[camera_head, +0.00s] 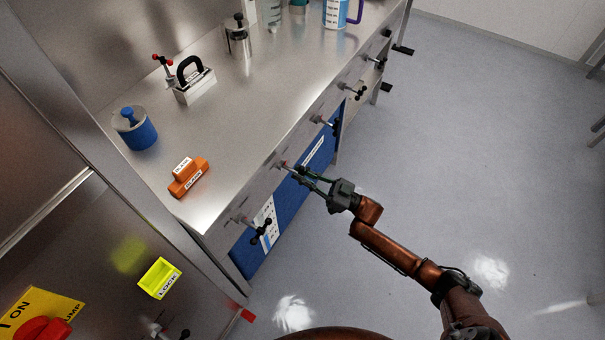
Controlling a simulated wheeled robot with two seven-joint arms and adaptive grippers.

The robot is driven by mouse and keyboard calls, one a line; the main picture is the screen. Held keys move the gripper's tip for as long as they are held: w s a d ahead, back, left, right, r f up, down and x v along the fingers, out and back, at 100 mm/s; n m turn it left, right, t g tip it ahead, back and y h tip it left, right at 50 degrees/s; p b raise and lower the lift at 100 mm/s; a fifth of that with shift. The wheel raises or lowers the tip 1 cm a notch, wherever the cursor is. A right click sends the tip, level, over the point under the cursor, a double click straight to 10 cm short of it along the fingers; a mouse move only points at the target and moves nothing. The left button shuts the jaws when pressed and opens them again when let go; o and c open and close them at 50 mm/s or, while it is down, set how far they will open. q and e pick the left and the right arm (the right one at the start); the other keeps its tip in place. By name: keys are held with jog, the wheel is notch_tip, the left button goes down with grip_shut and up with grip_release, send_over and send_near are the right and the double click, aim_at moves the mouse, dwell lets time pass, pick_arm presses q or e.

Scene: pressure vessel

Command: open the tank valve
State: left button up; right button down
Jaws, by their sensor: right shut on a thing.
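My right gripper (314,180) reaches in from the lower right to the front edge of the steel bench. It is shut on a small valve handle (285,164) with a red part, which sticks out from the bench front. Its fingers partly hide this handle. Similar valves with dark handles stick out along the same front: one at the lower left (261,230), one above (325,122) and one further up (352,91). I cannot tell from the picture which one is the tank valve. My left gripper is not in view.
The steel bench (225,115) carries orange blocks (188,177), a blue container (135,130), a clamp device with a black handle (193,82) and a metal pot (238,40). A yellow lock box (160,278) and a red knob (42,330) are at lower left.

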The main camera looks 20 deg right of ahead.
jog(key=shift+s+a+r, duration=0.1)
jog(key=shift+s+a, duration=0.1)
jog(key=shift+a, duration=0.2)
jog(key=c, duration=2)
grip_release()
jog(key=shift+w, duration=0.1)
jog(key=shift+d, duration=0.15)
jog(key=shift+s+d+f, duration=0.3)
jog(key=shift+d+f, duration=0.05)
jog(key=shift+d, duration=0.1)
jog(key=v, duration=1)
jog(key=shift+s+d+f, duration=0.1)
jog(key=shift+s+d, duration=0.15)
